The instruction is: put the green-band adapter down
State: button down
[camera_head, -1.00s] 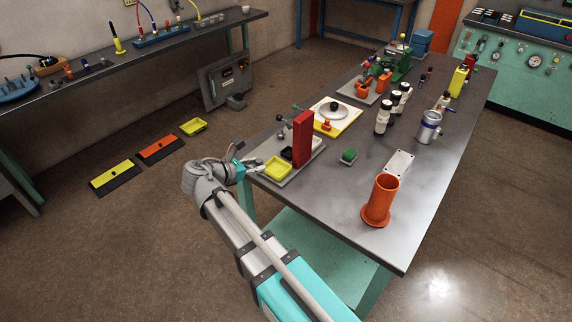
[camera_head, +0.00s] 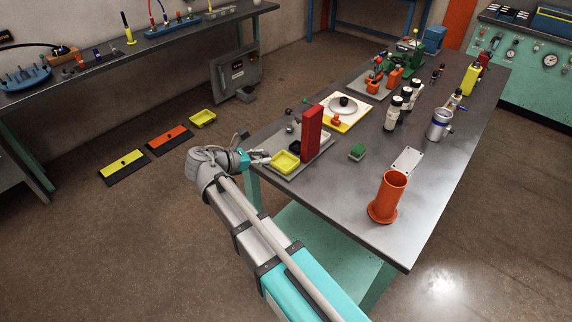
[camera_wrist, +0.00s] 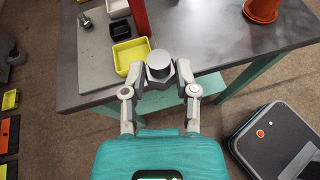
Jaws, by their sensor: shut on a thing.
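My gripper (camera_wrist: 159,80) is shut on a grey, round-topped adapter (camera_wrist: 158,62), held between the two fingertips. No green band shows on it; its lower part is hidden by the fingers. In the wrist view the adapter appears just in front of the yellow tray (camera_wrist: 131,55), near the bench's edge. In the head view my gripper (camera_head: 264,158) is at the left edge of the bench, just left of the yellow tray (camera_head: 285,162). The adapter is too small to make out there.
The yellow tray sits on a grey board (camera_wrist: 93,62) with a black tray (camera_wrist: 120,30) and an upright red block (camera_head: 311,134).

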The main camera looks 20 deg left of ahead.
dwell(0.4)
jog(key=w+f+b, duration=0.2)
jog(key=w, duration=0.2)
jog(key=w+f+b, duration=0.3)
jog(key=w, duration=0.1)
jog(key=w+f+b, duration=0.3)
jog(key=w, duration=0.1)
jog(key=shift+w+d+f, duration=0.1)
jog(key=shift+d+f, duration=0.05)
jog(key=shift+d, duration=0.25)
jog(key=shift+w+f+b, duration=0.35)
jog(key=shift+w+b, duration=0.05)
jog(key=shift+b, duration=0.1)
jog(key=shift+d+f, duration=0.1)
jog(key=shift+w+f+b, duration=0.45)
jog(key=shift+f+b, duration=0.35)
jog(key=shift+b, duration=0.1)
jog(key=shift+f+b, duration=1.1)
jog(key=shift+f, duration=0.05)
jog(key=shift+f, duration=0.1)
